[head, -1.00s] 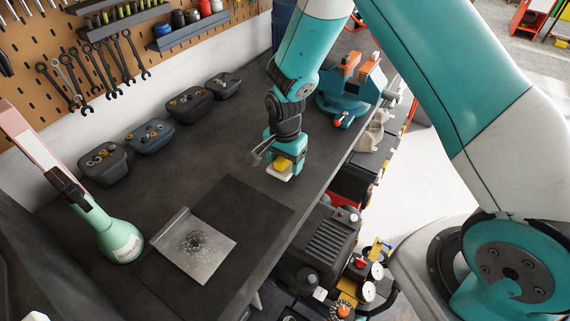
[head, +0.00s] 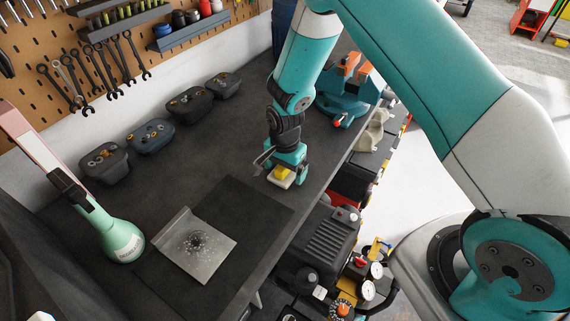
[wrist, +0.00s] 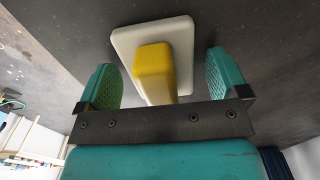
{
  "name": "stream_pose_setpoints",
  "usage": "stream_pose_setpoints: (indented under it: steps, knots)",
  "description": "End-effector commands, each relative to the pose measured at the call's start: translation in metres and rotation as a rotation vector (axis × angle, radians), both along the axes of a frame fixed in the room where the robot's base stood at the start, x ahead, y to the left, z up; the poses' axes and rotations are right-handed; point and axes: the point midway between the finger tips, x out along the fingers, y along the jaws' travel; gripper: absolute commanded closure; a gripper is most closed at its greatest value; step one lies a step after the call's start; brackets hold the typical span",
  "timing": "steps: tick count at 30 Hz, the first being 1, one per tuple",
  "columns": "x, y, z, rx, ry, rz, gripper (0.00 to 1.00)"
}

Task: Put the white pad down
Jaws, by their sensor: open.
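The white pad (wrist: 180,33) is a square with a yellow block-like handle (wrist: 153,70) on it. In the head view the white pad (head: 280,181) lies at the dark bench top near its right edge, below my gripper (head: 286,166). In the wrist view my gripper (wrist: 165,82) is open, one teal finger on each side of the yellow handle, with a visible gap on both sides. The pad appears to rest flat on the bench.
A metal plate with dark specks (head: 196,246) lies on a dark mat (head: 252,205) to the left. Several small bins (head: 187,105) line the wall. A teal vise (head: 345,95) stands behind my gripper. Bare bench lies between.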

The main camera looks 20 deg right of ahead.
Motion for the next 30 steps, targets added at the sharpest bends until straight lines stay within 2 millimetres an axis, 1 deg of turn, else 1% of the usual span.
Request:
stream_pose_setpoints:
  steps: [5, 8, 15, 18, 24, 26, 27, 29, 30]
  knots:
    - [0.001, 0.000, 0.013, 0.001, -0.004, 0.000, 0.07]
    - [0.001, 0.000, 0.030, 0.001, -0.007, 0.000, 0.07]
    - [0.001, 0.000, 0.081, 0.001, -0.005, 0.000, 0.07]
    - [0.000, 0.000, 0.098, 0.001, -0.004, 0.000, 0.07]
    - [-0.001, 0.001, 0.121, 0.003, -0.002, 0.007, 0.07]
    - [-0.004, 0.002, 0.130, 0.011, -0.005, 0.036, 0.07]
    - [-0.009, 0.004, 0.138, 0.021, -0.009, 0.072, 0.07]
    - [-0.020, 0.008, 0.154, 0.045, -0.015, 0.158, 0.07]
    - [-0.031, 0.012, 0.167, 0.066, -0.023, 0.235, 0.07]
